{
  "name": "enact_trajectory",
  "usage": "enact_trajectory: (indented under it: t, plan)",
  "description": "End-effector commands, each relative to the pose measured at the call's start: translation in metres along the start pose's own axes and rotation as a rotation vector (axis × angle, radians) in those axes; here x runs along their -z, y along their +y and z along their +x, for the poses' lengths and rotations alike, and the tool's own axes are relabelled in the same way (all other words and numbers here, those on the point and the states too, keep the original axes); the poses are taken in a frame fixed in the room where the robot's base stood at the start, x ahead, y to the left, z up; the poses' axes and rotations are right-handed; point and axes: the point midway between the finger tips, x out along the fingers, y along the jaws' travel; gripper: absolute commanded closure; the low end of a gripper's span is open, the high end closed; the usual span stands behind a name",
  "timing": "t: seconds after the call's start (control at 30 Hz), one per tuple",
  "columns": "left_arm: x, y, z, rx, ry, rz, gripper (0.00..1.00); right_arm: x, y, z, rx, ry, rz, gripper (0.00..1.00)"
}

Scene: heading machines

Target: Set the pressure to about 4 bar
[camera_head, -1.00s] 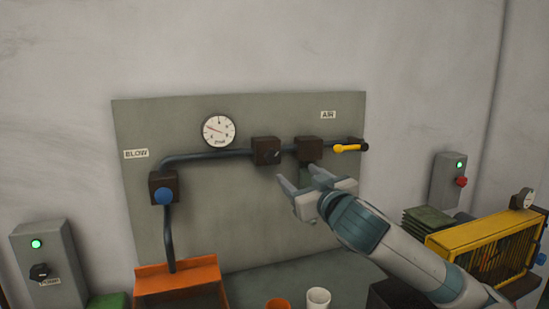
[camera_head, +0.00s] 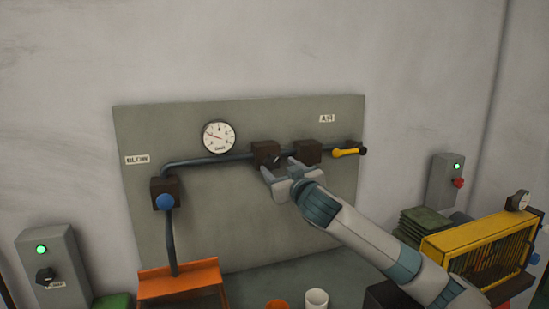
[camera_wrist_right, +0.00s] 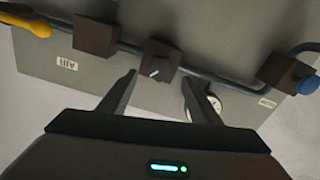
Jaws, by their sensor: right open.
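A round white pressure gauge (camera_head: 218,137) is on the grey panel at upper left of the pipe; its needle points to the upper left, but its numbers are too small to read. A dark brown block with a small knob (camera_head: 271,157) sits on the pipe right of the gauge. My right gripper (camera_head: 278,168) is open just in front of and below this block. In the right wrist view the knob (camera_wrist_right: 156,72) shows between and beyond the two open fingers, apart from them. The gauge (camera_wrist_right: 214,104) is partly hidden behind a finger. My left gripper is not in view.
Another brown block (camera_head: 306,151) and a yellow lever (camera_head: 349,152) are to the right under the AIR label. A blue knob (camera_head: 164,201) is at left above an orange tray (camera_head: 180,279). Cups and a yellow guard (camera_head: 470,240) stand below.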

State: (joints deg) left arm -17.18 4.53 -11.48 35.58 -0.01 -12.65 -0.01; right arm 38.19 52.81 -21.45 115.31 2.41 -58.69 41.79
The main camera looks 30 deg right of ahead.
Motion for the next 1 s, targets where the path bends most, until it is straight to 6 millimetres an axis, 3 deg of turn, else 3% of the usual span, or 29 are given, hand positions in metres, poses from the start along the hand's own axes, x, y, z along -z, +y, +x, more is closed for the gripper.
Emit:
enact_trajectory:
  t: [0.3,0.77,0.93,1.0]
  plan:
    - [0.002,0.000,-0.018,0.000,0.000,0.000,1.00,0.002,0.001,0.039,-0.001,0.000,-0.001,0.42]
    - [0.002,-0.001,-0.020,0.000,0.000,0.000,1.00,0.000,0.000,0.047,-0.001,0.001,-0.001,0.42]
    - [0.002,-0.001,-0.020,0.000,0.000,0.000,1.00,0.000,0.000,0.047,-0.001,0.001,-0.001,0.81]
    - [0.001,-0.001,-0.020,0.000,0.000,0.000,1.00,0.000,0.000,0.047,-0.001,0.000,-0.001,0.84]
